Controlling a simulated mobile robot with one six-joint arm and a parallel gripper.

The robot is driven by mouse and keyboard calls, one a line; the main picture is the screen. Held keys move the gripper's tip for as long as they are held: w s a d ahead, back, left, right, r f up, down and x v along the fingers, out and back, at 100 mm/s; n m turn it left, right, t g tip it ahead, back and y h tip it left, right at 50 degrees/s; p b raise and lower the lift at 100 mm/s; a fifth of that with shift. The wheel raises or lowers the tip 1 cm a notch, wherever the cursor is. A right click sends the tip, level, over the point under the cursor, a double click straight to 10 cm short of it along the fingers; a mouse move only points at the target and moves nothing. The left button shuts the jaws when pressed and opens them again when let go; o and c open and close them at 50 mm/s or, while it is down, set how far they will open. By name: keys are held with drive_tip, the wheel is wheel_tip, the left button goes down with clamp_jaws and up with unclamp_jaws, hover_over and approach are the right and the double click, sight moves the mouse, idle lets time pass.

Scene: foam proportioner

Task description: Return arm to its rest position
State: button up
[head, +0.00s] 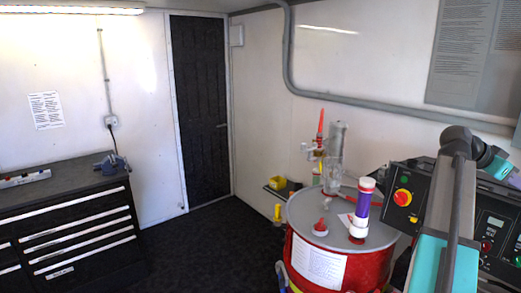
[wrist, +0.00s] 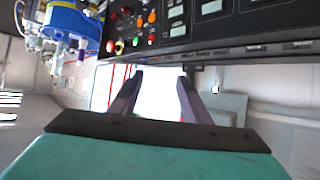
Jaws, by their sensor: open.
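My gripper (wrist: 160,78) shows in the wrist view with its two dark fingers apart and nothing between them. Behind the fingers is a bright white patch. A black control panel with coloured buttons (wrist: 210,22) spans the top of that view, beyond the fingertips. In the head view my arm (head: 443,265) rises at the right, in front of the black control panel (head: 403,197), and bends toward the right edge. My gripper cannot be made out in the head view.
A red drum (head: 365,268) with a grey lid, a purple-and-white cylinder (head: 362,210) and a clear cylinder (head: 334,160) stand left of my arm. A blue object (wrist: 72,22) is at upper left in the wrist view. Black drawers (head: 75,225) stand left; dark floor (head: 215,245) is clear between.

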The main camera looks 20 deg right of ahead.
drive_tip(key=w+a+f+n+t+b, duration=0.1)
drive_tip(key=w+a+f+n, duration=0.1)
drive_tip(key=w+a+f, duration=0.5)
drive_tip(key=w+a+f+n+y+b, duration=0.1)
drive_tip(key=w+f+b, duration=0.1)
drive_tip(key=w+f, duration=0.6)
drive_tip(key=w+a+f+n+t+b, duration=0.1)
drive_tip(key=w+a+f+n, duration=0.2)
drive_tip(key=f, duration=0.8)
drive_tip(key=w+a+f+n+y+b, duration=0.1)
drive_tip(key=w+a+f+n, duration=0.15)
drive_tip(key=a+f, duration=0.95)
drive_tip(key=w+a+f+n+y+b, duration=0.15)
drive_tip(key=w+a+f, duration=0.4)
drive_tip(key=f, duration=1.05)
drive_tip(key=s+a+f+n+y+b, duration=0.1)
drive_tip(key=s+a+f+n+b, duration=0.15)
drive_tip(key=s+a+f, duration=0.65)
drive_tip(key=s+a+f+n+y+b, duration=0.1)
drive_tip(key=s+a+f+n+y, duration=0.15)
drive_tip(key=a+f, duration=1.3)
drive_tip(key=s+a+f+n+g+y, duration=0.1)
drive_tip(key=s+a+f+n, duration=0.3)
drive_tip(key=s+a, duration=0.4)
drive_tip(key=s+a+f+n+g+y+b, duration=0.1)
drive_tip(key=s+a+f+n+g+y, duration=0.1)
drive_tip(key=s+a+f, duration=0.5)
drive_tip(key=shift+s+a+n+y, duration=0.5)
drive_tip(key=shift+s+a+n, duration=0.35)
drive_tip(key=shift+s, duration=2)
